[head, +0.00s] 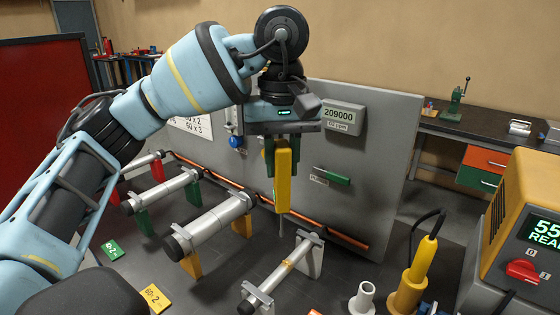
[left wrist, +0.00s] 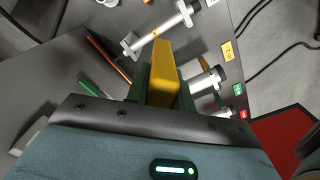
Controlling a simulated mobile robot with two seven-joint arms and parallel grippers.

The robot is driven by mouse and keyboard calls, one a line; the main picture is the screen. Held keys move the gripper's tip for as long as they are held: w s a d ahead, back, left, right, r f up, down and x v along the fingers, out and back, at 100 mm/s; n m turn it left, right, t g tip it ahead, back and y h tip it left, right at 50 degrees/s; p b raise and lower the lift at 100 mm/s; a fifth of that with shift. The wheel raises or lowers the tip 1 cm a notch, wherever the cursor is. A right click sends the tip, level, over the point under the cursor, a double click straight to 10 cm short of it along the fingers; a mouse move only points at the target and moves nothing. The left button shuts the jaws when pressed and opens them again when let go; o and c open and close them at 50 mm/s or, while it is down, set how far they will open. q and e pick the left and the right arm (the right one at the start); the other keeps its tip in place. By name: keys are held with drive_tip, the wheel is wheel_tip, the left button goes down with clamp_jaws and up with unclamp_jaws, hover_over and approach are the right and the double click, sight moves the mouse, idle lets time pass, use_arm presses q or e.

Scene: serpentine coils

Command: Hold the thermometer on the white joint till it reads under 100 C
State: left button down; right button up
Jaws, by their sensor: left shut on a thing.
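My left gripper (head: 282,165) is shut on the yellow thermometer (head: 283,180), which hangs upright with its thin grey probe pointing down. The thermometer also shows between the green fingers in the left wrist view (left wrist: 163,72). The pipe on white stands (head: 283,268) lies below it, with a brownish joint (head: 288,263) near its middle. The probe tip appears above and apart from this joint. The same pipe shows in the left wrist view (left wrist: 168,28). No reading on the thermometer is visible. My right gripper is not in view.
Pipes on yellow stands (head: 212,228) and green stands lie to the left. A grey panel with a meter reading 209000 (head: 342,116) stands behind. At right are a yellow soldering iron in its holder (head: 418,262), a white cup-like piece (head: 363,299) and a yellow station (head: 522,238).

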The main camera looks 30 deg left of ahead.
sight(282, 205)
use_arm(q)
drive_tip(key=shift+w+d+f+b, duration=0.1)
drive_tip(key=shift+f+b, duration=0.2)
drive_tip(key=shift+f, duration=0.45)
drive_tip(key=shift+f+b, duration=0.95)
drive_tip(key=shift+f, duration=1.8)
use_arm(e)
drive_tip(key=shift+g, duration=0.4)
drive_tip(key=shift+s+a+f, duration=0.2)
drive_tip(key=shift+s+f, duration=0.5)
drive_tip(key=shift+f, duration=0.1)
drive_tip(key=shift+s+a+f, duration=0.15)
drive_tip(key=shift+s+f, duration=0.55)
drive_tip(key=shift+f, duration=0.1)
use_arm(q)
drive_tip(key=shift+f, duration=0.25)
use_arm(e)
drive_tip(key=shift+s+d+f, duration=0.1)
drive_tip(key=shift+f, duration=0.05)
use_arm(q)
drive_tip(key=shift+f, duration=0.45)
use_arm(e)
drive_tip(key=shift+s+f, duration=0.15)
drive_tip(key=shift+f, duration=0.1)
use_arm(q)
drive_tip(key=shift+f+b, duration=0.15)
drive_tip(key=shift+b, duration=0.15)
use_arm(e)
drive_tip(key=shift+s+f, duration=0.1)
